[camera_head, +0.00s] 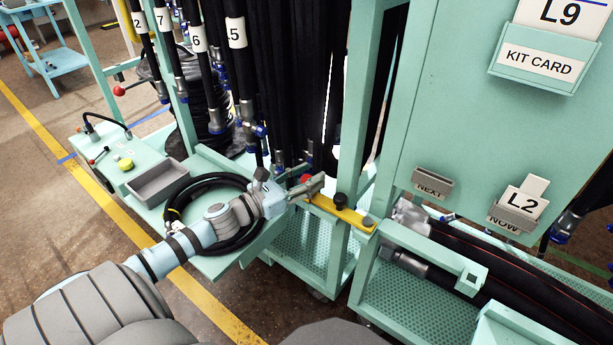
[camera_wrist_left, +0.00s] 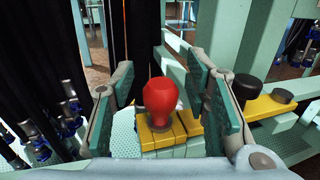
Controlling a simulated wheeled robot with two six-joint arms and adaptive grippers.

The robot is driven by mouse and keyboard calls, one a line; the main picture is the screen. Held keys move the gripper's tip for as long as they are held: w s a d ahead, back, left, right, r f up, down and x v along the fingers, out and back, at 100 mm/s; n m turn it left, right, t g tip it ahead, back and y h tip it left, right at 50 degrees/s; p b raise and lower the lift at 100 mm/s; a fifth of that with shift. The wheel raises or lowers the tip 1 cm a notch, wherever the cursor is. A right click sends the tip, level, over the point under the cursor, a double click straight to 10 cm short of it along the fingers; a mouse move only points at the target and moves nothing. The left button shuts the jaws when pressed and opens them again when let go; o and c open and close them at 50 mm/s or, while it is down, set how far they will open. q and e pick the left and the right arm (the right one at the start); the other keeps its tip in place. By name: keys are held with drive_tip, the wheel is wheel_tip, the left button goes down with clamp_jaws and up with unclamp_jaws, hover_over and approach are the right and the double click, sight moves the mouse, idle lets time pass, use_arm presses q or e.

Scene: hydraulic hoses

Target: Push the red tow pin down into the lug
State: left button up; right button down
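The red tow pin (camera_head: 306,179) shows a round red knob at the left end of a yellow bar (camera_head: 335,212). In the left wrist view the red knob (camera_wrist_left: 160,97) stands upright above yellow plates (camera_wrist_left: 162,134); its shaft and the lug hole are mostly hidden. My left gripper (camera_head: 310,187) is at the pin in the head view. In the left wrist view its two green-padded fingers (camera_wrist_left: 160,72) are apart, one on each side of the knob, with visible gaps. My right gripper is not in view.
A black knob (camera_head: 341,200) stands on the yellow bar, close to my right finger. Hanging black hoses (camera_head: 300,80) are behind the gripper. A coiled hose (camera_head: 222,238) lies on the teal shelf below my left arm.

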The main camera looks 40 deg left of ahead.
use_arm(q)
drive_tip(key=shift+r, duration=0.25)
wheel_tip(320, 180, up, 10)
drive_tip(key=p, duration=0.7)
drive_tip(key=shift+r, duration=0.15)
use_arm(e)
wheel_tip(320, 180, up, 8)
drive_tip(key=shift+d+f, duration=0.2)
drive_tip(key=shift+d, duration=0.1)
